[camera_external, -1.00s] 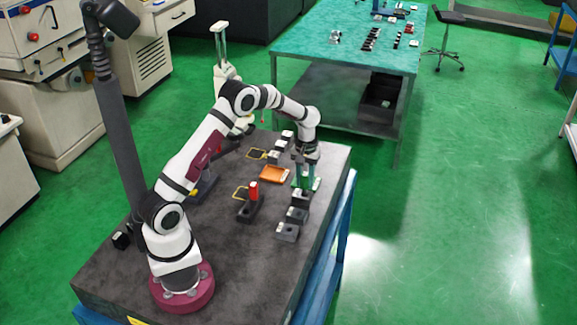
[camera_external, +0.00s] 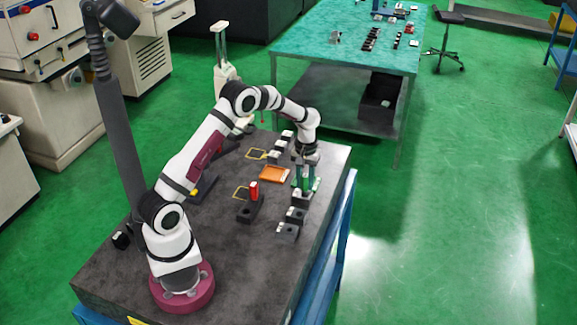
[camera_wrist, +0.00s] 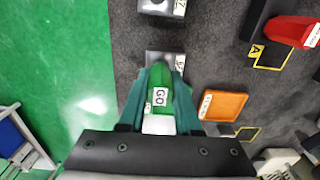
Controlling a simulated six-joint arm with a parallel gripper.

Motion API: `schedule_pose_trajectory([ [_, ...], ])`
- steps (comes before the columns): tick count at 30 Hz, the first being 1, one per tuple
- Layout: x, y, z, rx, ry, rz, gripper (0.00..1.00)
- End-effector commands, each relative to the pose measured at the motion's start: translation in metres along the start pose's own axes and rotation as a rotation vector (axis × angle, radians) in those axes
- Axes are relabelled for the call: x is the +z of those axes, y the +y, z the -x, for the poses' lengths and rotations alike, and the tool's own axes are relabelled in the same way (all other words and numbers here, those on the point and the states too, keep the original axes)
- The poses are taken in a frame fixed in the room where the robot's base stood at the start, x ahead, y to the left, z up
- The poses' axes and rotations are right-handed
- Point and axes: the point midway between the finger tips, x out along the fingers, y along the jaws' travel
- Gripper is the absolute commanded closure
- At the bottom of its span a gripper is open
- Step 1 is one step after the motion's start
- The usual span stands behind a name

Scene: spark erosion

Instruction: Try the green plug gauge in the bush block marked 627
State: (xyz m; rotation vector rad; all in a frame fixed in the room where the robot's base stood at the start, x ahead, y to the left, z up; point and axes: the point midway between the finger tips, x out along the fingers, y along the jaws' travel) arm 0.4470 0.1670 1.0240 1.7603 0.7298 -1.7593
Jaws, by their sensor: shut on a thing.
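The green plug gauge (camera_wrist: 162,86) has a white GO label and stands between the teal fingers of my gripper (camera_wrist: 160,95), which is shut on it. In the external view my gripper (camera_external: 306,180) is low over the right side of the table, with the green gauge mostly hidden between its fingers. A grey bush block (camera_wrist: 152,57) lies just beyond and under the gauge's far end in the wrist view. Its label is partly covered, so I cannot read the full number. I cannot tell whether the gauge is in its bore.
Another bush block (camera_wrist: 160,6) is farther up in the wrist view. Two blocks (camera_external: 287,232) stand nearer in the external view; several more (camera_external: 274,156) stand behind.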

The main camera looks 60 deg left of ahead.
Motion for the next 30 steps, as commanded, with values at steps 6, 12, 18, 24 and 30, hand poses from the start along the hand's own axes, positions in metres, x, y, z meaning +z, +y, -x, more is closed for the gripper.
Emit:
schedule_pose_trajectory([
  [6, 0.000, 0.000, -0.003, 0.000, 0.000, 0.000, 1.00],
  [12, 0.000, 0.000, -0.005, 0.000, 0.001, 0.000, 1.00],
  [18, 0.000, 0.000, -0.007, 0.000, 0.000, 0.000, 1.00],
  [24, 0.000, 0.000, -0.010, 0.000, 0.000, 0.000, 1.00],
  [30, 0.000, 0.000, -0.012, 0.000, 0.000, 0.000, 1.00],
])
